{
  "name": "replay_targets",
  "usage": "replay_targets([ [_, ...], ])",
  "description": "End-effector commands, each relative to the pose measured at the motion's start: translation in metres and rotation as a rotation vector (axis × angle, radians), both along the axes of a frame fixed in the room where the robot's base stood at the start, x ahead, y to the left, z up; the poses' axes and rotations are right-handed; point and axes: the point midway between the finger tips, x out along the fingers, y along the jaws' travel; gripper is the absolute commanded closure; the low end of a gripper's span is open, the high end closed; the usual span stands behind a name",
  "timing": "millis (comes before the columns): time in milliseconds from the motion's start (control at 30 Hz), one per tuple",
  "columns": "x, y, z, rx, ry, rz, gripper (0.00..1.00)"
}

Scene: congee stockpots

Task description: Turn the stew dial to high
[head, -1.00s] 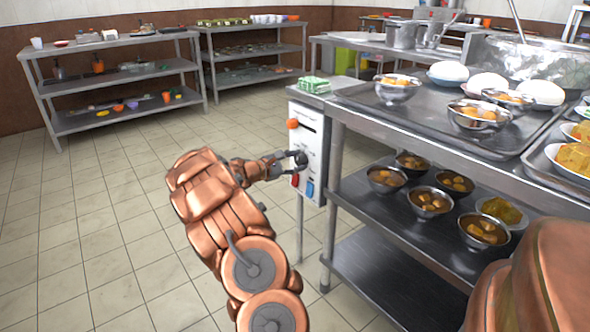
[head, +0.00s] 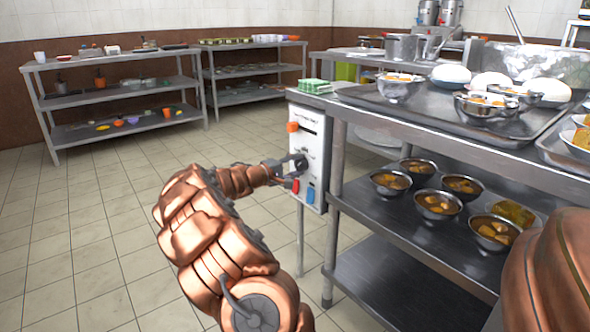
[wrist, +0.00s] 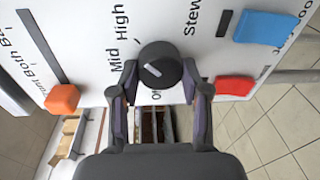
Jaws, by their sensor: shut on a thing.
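The stew dial (wrist: 165,57) is a round black knob with a short white mark, on the white control panel (wrist: 215,60). The mark lies on the dial's left part, roughly on the side of the printed "Mid"; "High" is printed farther up in the wrist view. My gripper (wrist: 159,80) has one finger on each side of the dial and is shut on it. In the head view, my gripper (head: 291,165) reaches the panel front from the left, partly covering the dial (head: 302,161). The print below the dial is partly hidden.
An orange knob (wrist: 62,98), a blue switch (wrist: 265,27) and a red switch (wrist: 235,86) sit on the same panel. A steel table (head: 345,108) with trays and bowls stands to the right. Shelves (head: 120,65) stand at the back left; the tiled floor between is clear.

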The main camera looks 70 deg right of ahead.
Motion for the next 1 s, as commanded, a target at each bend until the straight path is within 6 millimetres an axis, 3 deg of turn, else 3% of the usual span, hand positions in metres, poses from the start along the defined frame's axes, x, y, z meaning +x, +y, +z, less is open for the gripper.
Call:
replay_targets([
  [733,0.0013,0.0002,0.0013,-0.048,-0.082,0.003,0.89],
  [767,0.0012,0.0002,0.0012,-0.048,-0.082,0.003,0.53],
  [1000,-0.0002,-0.0001,0.0007,-0.047,-0.081,0.001,0.29],
])
